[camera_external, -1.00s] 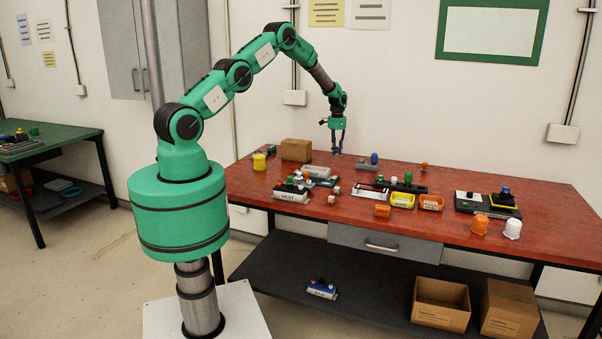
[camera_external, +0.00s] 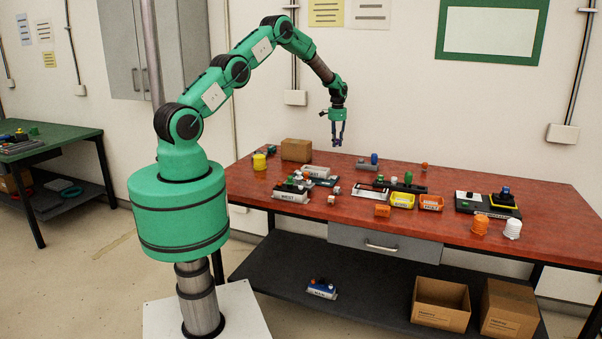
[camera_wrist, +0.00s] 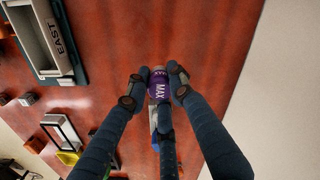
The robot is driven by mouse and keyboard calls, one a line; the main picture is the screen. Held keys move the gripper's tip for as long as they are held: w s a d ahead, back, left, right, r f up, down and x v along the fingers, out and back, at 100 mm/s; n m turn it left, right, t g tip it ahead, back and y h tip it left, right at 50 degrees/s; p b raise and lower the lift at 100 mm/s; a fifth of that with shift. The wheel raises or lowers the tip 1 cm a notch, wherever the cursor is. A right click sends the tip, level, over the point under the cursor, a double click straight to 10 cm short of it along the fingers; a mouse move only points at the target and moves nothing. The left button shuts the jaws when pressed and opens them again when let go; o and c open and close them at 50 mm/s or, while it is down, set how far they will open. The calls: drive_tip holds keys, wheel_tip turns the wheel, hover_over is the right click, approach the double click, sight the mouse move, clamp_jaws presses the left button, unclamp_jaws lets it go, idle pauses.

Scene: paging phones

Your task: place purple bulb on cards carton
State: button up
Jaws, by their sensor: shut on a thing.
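My gripper (camera_external: 337,142) is raised above the back of the red table, pointing down. In the wrist view my gripper (camera_wrist: 156,86) has its fingers closed around the purple bulb (camera_wrist: 159,84), which carries white lettering reading "MAX". The bulb is too small to make out clearly in the external view. A brown cardboard carton (camera_external: 296,150) stands at the back left of the table, left of my gripper and apart from it. Its lettering cannot be read, so I cannot tell if it is the cards carton.
Several control boxes, a yellow bin (camera_external: 402,200) and an orange bin (camera_external: 431,203) stand on the red table (camera_external: 480,240). A yellow cylinder (camera_external: 259,161) is near the carton. Two more cartons, one open (camera_external: 440,305) and one beside it (camera_external: 508,308), stand on the lower shelf.

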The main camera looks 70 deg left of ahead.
drive_tip(key=s+a+r+p, duration=0.1)
drive_tip(key=s+r+p, duration=0.1)
drive_tip(key=s, duration=0.8)
drive_tip(key=s+a+r+p, duration=0.2)
drive_tip(key=s+p, duration=0.1)
drive_tip(key=s, duration=0.7)
drive_tip(key=s+a+r+p, duration=0.2)
drive_tip(key=s, duration=0.8)
drive_tip(key=shift+a+p, duration=0.2)
drive_tip(key=shift+p, duration=0.2)
drive_tip(key=shift+a+r, duration=0.1)
drive_tip(key=p, duration=0.2)
hover_over(296, 141)
drive_tip(key=shift+w+f, duration=0.1)
drive_tip(key=shift+f, duration=0.65)
drive_tip(key=shift+f, duration=0.15)
drive_tip(key=shift+f+p, duration=0.5)
drive_tip(key=shift+f, duration=1.1)
